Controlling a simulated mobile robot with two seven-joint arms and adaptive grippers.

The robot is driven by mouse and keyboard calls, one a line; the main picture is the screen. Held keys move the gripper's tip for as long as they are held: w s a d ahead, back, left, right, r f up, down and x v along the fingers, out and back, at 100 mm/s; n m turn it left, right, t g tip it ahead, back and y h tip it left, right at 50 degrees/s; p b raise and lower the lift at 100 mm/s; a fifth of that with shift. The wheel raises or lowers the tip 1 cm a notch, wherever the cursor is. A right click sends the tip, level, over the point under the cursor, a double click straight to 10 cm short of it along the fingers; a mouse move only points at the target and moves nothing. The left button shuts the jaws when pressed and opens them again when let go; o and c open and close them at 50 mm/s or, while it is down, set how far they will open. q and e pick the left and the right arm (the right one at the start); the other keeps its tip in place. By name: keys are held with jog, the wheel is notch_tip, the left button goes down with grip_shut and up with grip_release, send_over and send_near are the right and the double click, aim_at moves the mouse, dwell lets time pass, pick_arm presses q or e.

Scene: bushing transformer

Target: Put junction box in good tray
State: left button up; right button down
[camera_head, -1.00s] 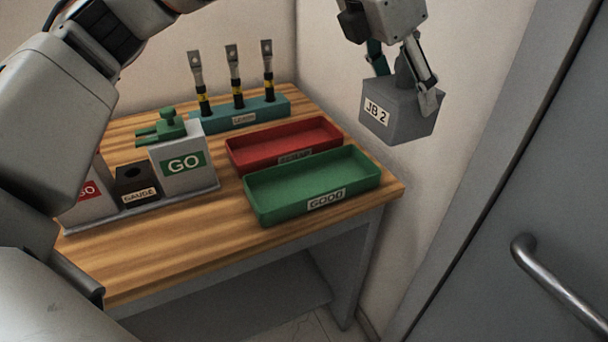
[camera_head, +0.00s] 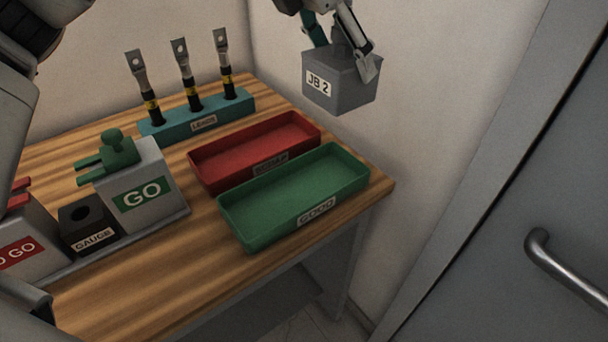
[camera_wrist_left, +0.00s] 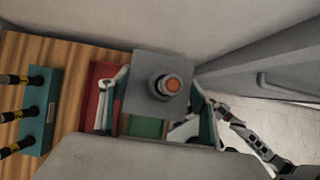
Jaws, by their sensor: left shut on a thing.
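The junction box (camera_head: 340,82) is a grey box with a "JB 2" label. My left gripper (camera_head: 345,50) is shut on it and holds it in the air, above and behind the right end of the trays in the head view. In the left wrist view the box (camera_wrist_left: 140,82) shows its grey top with a bolt-like stud with an orange centre, between the fingers (camera_wrist_left: 160,105). The good tray (camera_head: 290,195) is green, labelled "GOOD", and empty at the table's right front. In the left wrist view it is partly hidden under the box. My right gripper is not in view.
An empty red tray (camera_head: 255,150) lies directly behind the green one. A teal rack (camera_head: 200,115) holds three upright leads. The GO block (camera_head: 140,190), gauge (camera_head: 85,225) and NO GO block (camera_head: 25,240) stand at left. A wall is behind; a grey door with a handle (camera_head: 570,265) is at right.

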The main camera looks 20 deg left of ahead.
pick_arm(q)
notch_tip(320, 180, down, 19)
jog(key=shift+f+b, duration=0.15)
jog(key=shift+b, duration=0.6)
jog(key=shift+f, duration=0.1)
jog(key=o, duration=1.3)
jog(key=shift+s+a+r, duration=0.15)
jog(key=shift+s+r, duration=0.05)
jog(key=shift+r, duration=0.35)
jog(key=v, duration=1.1)
jog(key=shift+p, duration=0.35)
